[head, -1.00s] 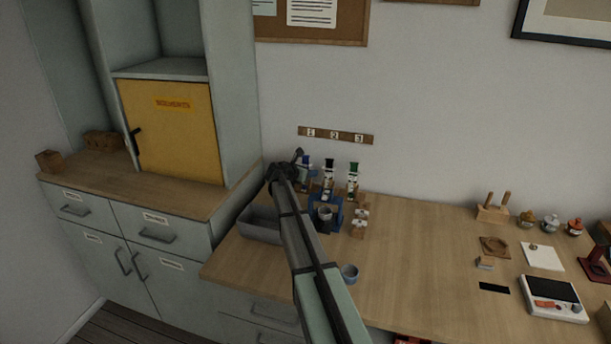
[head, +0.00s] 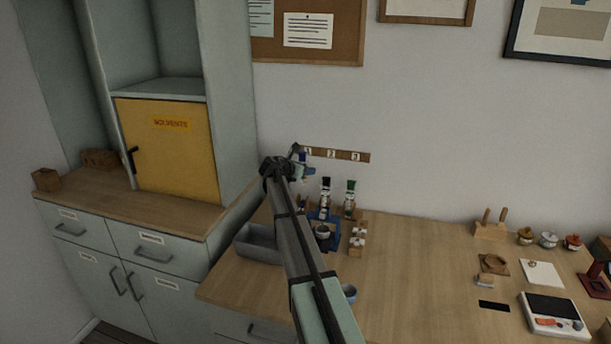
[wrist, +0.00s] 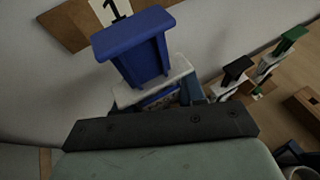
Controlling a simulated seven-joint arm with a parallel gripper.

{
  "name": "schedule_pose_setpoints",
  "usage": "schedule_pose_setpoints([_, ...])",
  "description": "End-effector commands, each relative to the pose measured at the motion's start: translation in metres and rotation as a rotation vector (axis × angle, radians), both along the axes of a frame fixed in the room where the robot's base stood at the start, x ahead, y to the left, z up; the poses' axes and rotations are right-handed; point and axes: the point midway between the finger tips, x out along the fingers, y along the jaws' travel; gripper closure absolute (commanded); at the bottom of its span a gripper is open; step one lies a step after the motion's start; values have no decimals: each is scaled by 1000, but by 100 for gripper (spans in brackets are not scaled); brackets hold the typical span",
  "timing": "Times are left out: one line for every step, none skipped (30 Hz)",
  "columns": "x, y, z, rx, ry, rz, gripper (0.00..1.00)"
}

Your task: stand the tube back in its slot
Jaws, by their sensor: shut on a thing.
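The tube with a blue cap (head: 303,157) is held up near the wall, left of the other tubes. Its blue cap also fills the upper left of the wrist view (wrist: 133,44). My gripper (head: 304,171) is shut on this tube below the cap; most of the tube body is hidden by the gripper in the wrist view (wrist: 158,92). Below it, left of the black-capped tube (head: 325,188), is a small wooden part (head: 303,202), partly hidden by my arm. I cannot make out the slot itself.
A green-capped tube (head: 350,197) stands right of the black-capped one. A numbered wooden strip (head: 335,154) is on the wall behind. The middle of the bench is clear.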

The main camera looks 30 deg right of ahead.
Motion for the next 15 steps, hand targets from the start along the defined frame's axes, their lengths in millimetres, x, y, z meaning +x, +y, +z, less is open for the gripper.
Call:
schedule_pose_setpoints([0, 0, 1, 0, 0, 0, 96])
schedule_pose_setpoints([0, 0, 0, 0, 0, 0, 96])
schedule_pose_setpoints([0, 0, -1, 0, 0, 0, 96])
schedule_pose_setpoints([0, 0, -2, 0, 0, 0, 96])
schedule_pose_setpoints([0, 0, -4, 0, 0, 0, 96])
schedule_pose_setpoints([0, 0, -6, 1, 1, 0, 96])
schedule_pose_setpoints([0, 0, -7, 1, 1, 0, 96])
schedule_pose_setpoints([0, 0, -9, 1, 0, 0, 96])
schedule_pose_setpoints([0, 0, -11, 1, 0, 0, 96])
schedule_pose_setpoints([0, 0, -13, 1, 0, 0, 96])
schedule_pose_setpoints([0, 0, -14, 1, 0, 0, 96])
schedule_pose_setpoints([0, 0, -17, 1, 0, 0, 96])
schedule_pose_setpoints([0, 0, -18, 1, 0, 0, 96])
schedule_pose_setpoints([0, 0, -20, 1, 0, 0, 96])
schedule_pose_setpoints([0, 0, -22, 1, 0, 0, 96])
